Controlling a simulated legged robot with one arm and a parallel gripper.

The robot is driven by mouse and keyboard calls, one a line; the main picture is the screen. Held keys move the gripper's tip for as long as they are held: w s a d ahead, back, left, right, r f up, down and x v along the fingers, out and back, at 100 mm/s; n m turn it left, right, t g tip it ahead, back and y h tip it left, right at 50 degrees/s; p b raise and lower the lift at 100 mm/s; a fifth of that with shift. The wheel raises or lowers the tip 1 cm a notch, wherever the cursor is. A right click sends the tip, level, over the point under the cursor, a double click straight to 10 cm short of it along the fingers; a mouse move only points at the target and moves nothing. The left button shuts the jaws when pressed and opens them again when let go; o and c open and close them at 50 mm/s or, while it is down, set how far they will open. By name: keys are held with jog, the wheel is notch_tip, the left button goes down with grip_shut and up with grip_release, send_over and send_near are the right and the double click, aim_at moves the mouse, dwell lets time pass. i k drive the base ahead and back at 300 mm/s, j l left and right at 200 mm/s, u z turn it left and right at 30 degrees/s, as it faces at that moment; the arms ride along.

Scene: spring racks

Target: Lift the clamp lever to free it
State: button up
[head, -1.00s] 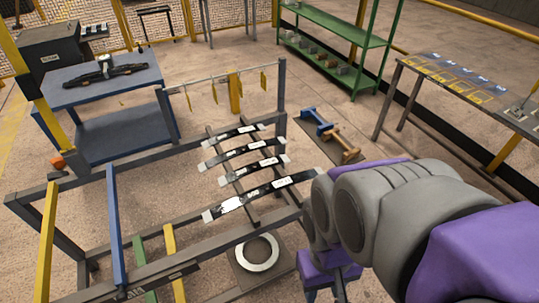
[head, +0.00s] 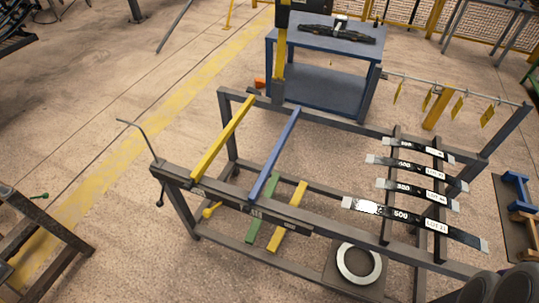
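No part is clearly marked as the clamp lever. A thin bent dark rod (head: 143,134) rises at the near left corner of the grey rack (head: 330,237), with a short knobbed piece (head: 160,194) hanging just below; I cannot tell whether either is the lever. A dark leaf spring pack (head: 325,33) lies on the blue table (head: 365,47) at the back, with a small pale upright part (head: 340,22) at its middle, too small to make out. My gripper is out of view; only grey rounded parts of my arm show at the bottom right.
Several labelled leaf springs (head: 415,215) lie across the rack's right side. A yellow bar (head: 222,140) and a blue bar (head: 274,155) span its left side. A pale ring (head: 358,263) lies beneath. A dark stand (head: 42,228) is at lower left. Floor between stand and rack is clear.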

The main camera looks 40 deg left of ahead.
aim_at(159, 204)
jog(key=u, duration=2.65)
